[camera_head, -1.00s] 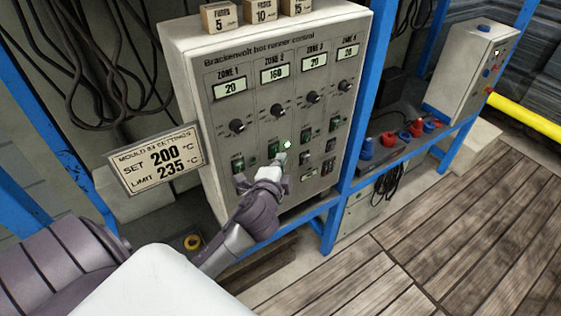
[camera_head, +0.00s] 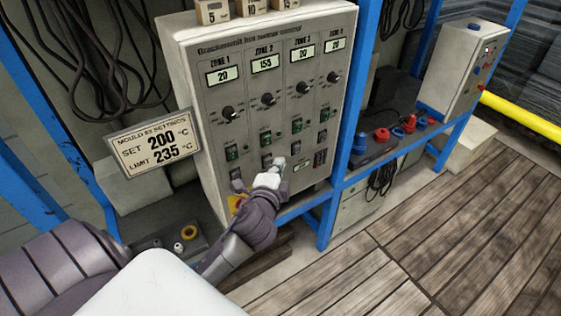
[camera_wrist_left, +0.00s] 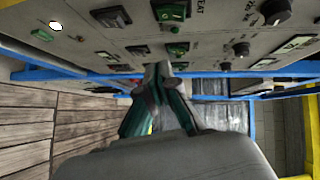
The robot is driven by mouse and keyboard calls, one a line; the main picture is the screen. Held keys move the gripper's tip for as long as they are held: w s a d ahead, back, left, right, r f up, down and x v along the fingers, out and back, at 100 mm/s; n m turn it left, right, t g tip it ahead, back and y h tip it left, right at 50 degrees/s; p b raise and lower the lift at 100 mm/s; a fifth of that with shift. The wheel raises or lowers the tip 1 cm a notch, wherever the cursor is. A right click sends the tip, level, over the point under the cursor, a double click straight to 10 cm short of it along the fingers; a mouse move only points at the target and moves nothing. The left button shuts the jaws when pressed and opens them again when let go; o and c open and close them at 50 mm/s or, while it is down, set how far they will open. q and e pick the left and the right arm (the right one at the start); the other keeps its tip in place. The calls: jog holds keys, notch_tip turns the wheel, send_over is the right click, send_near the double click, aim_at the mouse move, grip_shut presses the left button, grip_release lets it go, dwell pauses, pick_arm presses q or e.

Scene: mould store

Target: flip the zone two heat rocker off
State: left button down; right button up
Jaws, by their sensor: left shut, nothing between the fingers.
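The hot runner control panel (camera_head: 215,100) has four zone columns. The zone two heat rocker (camera_head: 265,138) is a green switch under the zone two knob; its tilt is too small to read. The zone two display (camera_head: 265,63) reads 155. My left gripper (camera_head: 276,164) is shut and empty, its tips just below that rocker, in front of the panel's lower switches. In the left wrist view, the closed fingertips (camera_wrist_left: 158,70) point at the panel's switch area; contact is unclear. My right gripper is not in view.
The other displays read 20. Neighbouring green rockers (camera_head: 231,152) and dark lower switches (camera_head: 235,173) sit close by. A settings sign (camera_head: 152,148) stands at the panel's left. Blue rack posts (camera_head: 350,120) and a box with red and blue connectors (camera_head: 390,140) are to the right.

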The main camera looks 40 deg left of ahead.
pick_arm(q)
jog(key=f+b+v, duration=0.1)
jog(key=v, duration=0.5)
jog(key=shift+s+b, duration=0.4)
jog(key=shift+s, duration=0.1)
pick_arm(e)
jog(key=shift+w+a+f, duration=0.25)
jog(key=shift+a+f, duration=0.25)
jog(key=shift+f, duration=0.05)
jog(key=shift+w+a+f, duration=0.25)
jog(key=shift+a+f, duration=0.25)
pick_arm(q)
jog(key=shift+f, duration=0.15)
